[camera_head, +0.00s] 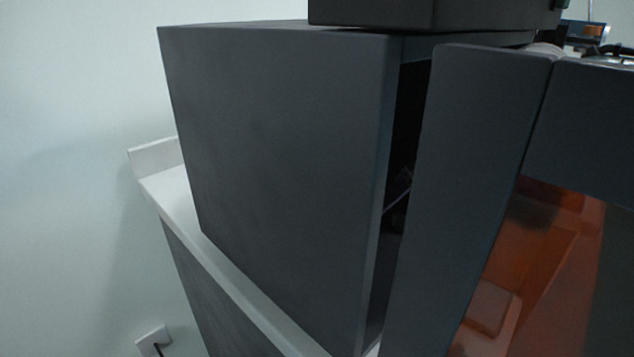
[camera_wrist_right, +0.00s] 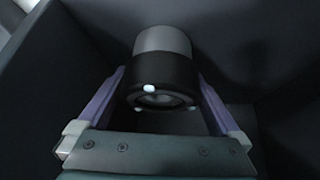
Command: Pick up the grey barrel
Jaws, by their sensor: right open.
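The grey barrel (camera_wrist_right: 162,42) shows in the right wrist view as a short cylinder with a grey body and a wide black end (camera_wrist_right: 158,80) facing the camera. My right gripper (camera_wrist_right: 163,78) is open, with one purple finger on each side of the barrel's black end. Whether either finger touches it cannot be told in the dim light. In the head view neither the barrel nor a gripper shows.
In the head view a large dark cabinet box (camera_head: 280,150) stands on a white ledge (camera_head: 225,280), with a dark gap at its right edge. An orange translucent panel (camera_head: 540,270) is at the right. Dark walls surround the barrel in the wrist view.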

